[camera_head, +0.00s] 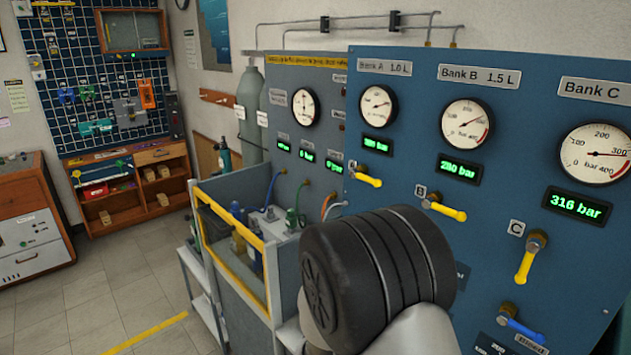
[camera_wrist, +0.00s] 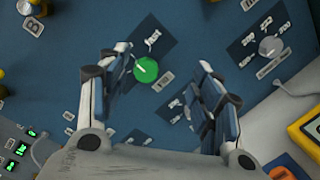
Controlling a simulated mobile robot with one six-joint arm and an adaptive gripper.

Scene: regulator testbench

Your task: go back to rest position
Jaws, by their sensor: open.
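My gripper (camera_wrist: 160,85) is open in the wrist view, with its two fingers apart and nothing between them. Beyond the fingers is the blue panel (camera_wrist: 75,35), with a round green button (camera_wrist: 146,69) showing in the gap. I cannot tell how far the fingertips are from it. In the head view my arm's dark joint stands in front of the blue panel (camera_head: 408,185). The gripper itself is hidden there.
The panel carries gauges, yellow valve handles (camera_head: 525,262) and a blue handle (camera_head: 522,328). Bank C's display (camera_head: 576,205) reads 316 bar. A yellow-framed enclosure (camera_head: 232,255) stands left of my arm. Open floor (camera_head: 120,290) lies farther left. A grey knob (camera_wrist: 270,46) shows in the wrist view.

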